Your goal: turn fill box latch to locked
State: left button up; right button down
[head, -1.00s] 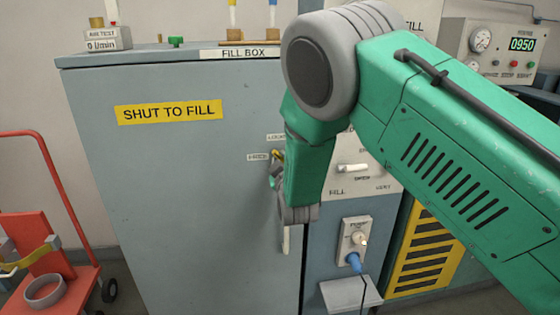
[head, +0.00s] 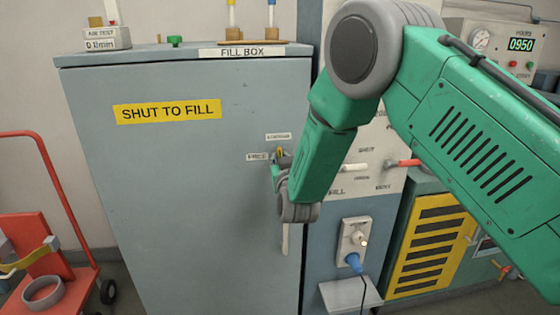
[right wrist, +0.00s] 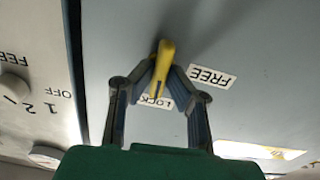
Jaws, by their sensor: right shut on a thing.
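The fill box (head: 190,210) is a tall grey cabinet with its door shut flush as far as I can see. Its latch has a small yellow handle (head: 280,153) near the door's right edge, partly hidden by my right gripper (head: 279,160). A LOCKED label sits above the handle and a FREE label to its left. In the right wrist view the fingers of my right gripper (right wrist: 164,72) are closed around the yellow handle (right wrist: 165,58). There the handle's near end points at the LOCKED label (right wrist: 155,101), away from the FREE label (right wrist: 211,77). My left gripper is out of view.
A control panel (head: 375,150) with a red-tipped lever stands right of the door. Below it are a socket with a blue plug (head: 354,262) and a small shelf (head: 350,293). A red trolley (head: 80,270) stands at the left. The floor is clear between trolley and cabinet.

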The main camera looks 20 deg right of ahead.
jog(key=shift+s+f+m, duration=0.1)
jog(key=shift+f+m, duration=0.1)
jog(key=shift+m, duration=0.1)
jog(key=c, duration=1.6)
grip_release()
jog(key=shift+r, duration=0.1)
jog(key=v, duration=1.1)
jog(key=shift+s+a, duration=0.2)
jog(key=shift+s, duration=0.15)
